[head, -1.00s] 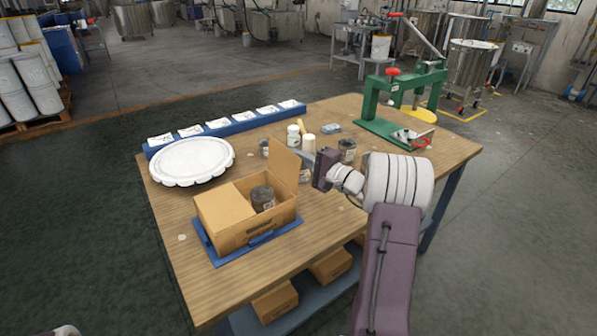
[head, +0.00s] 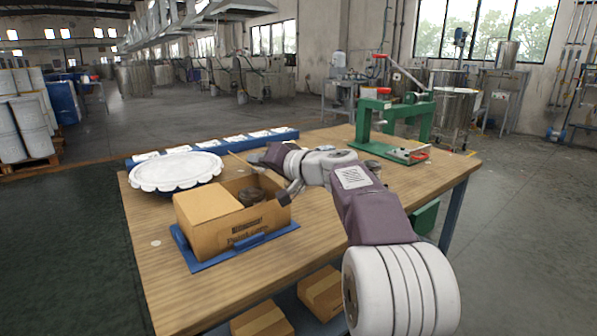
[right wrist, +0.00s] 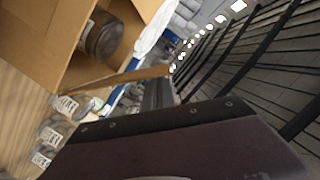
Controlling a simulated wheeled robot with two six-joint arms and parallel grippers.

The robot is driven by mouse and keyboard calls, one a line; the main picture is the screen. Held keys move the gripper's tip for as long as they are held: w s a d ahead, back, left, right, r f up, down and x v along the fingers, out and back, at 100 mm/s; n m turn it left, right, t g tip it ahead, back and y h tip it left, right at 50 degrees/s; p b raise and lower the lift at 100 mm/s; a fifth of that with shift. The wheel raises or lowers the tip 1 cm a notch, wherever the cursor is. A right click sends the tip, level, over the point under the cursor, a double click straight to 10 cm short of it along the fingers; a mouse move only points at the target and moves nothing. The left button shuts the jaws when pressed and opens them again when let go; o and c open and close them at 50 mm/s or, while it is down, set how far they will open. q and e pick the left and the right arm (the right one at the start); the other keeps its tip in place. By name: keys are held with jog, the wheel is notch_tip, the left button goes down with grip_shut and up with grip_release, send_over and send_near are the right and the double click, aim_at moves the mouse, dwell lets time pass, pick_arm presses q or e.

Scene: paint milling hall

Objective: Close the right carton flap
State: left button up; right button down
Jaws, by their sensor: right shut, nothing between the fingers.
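The carton (head: 215,240) stands on a blue base on the table, its left flap (head: 205,203) lying shut. A dark jar (head: 250,196) sits in the open right half; it also shows in the right wrist view (right wrist: 103,38). The right flap (head: 241,160) is raised and shows as a thin tan edge; in the right wrist view it is edge-on (right wrist: 125,77). My right gripper (head: 254,158) is shut and empty, close beside the flap on its outer side; I cannot tell whether they touch. Its fingers also show in the right wrist view (right wrist: 158,92). My left gripper is out of view.
A white round lid (head: 176,171) lies behind the carton, near a blue strip with white cards (head: 215,144). A green press (head: 395,125) stands at the table's back right. Small jars (right wrist: 62,106) stand near the gripper. The table front right of the carton is clear.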

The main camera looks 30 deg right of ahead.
jog(key=shift+s+a+f+n+h+b, duration=0.1)
jog(key=shift+a+f+n+h+b, duration=0.25)
jog(key=shift+a+f+n+b, duration=0.95)
jog(key=shift+a+f+n+h+b, duration=0.15)
jog(key=shift+f+n+h+b, duration=0.45)
jog(key=shift+b, duration=1.5)
jog(key=shift+s+a+f+n+h+b, duration=0.15)
jog(key=shift+a+f+n+b, duration=0.75)
jog(key=shift+f+b, duration=0.7)
jog(key=shift+d, duration=0.15)
jog(key=s+r+p, duration=0.4)
jog(key=s+r, duration=0.2)
jog(key=s, duration=0.3)
jog(key=shift+s+d+r, duration=0.3)
jog(key=shift+d+r, duration=0.05)
jog(key=shift+d, duration=0.05)
